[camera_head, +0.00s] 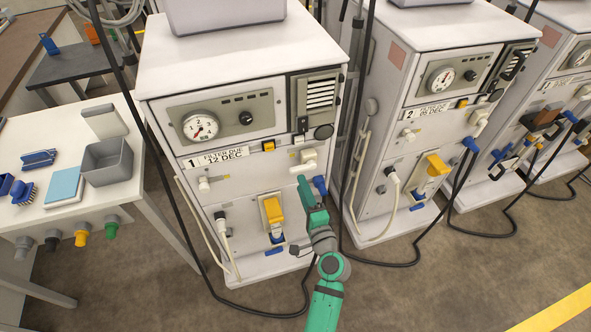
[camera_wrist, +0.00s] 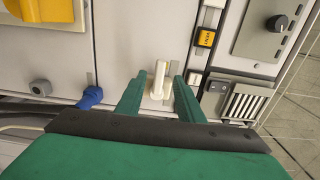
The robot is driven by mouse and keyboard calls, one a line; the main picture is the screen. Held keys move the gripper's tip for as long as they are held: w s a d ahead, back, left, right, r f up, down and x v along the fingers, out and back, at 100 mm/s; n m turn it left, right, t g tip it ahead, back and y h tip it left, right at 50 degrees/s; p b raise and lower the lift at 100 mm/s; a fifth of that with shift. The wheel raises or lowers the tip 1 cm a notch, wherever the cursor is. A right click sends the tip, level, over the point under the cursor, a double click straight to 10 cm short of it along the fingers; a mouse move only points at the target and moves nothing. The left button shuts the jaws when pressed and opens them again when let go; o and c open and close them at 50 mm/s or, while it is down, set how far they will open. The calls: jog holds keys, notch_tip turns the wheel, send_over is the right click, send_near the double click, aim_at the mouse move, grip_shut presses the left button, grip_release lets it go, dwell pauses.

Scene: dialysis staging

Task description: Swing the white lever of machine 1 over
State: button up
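Machine 1 (camera_head: 168,76) stands left of centre in the head view, marked by a "1" beside its label. Its white lever (camera_head: 306,161) sits at the right of the front, below the black round knob. In the wrist view the white lever (camera_wrist: 158,78) lies upright in the picture, between the fingertips. My green gripper (camera_head: 304,186) is just below the lever in the head view. In the wrist view the gripper (camera_wrist: 160,92) is open, with one finger either side of the lever and visible gaps. I cannot tell whether the fingertips reach past it.
A blue connector (camera_head: 320,186) and a yellow handle (camera_head: 274,209) are close by on the front. A black cable (camera_head: 345,130) hangs right of machine 1. A second machine (camera_head: 425,100) stands to the right. A white table (camera_head: 130,187) with a grey bin (camera_head: 107,163) is at left.

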aim_at(296, 173)
jog(key=x, duration=0.8)
grip_shut()
jog(key=shift+a, duration=0.1)
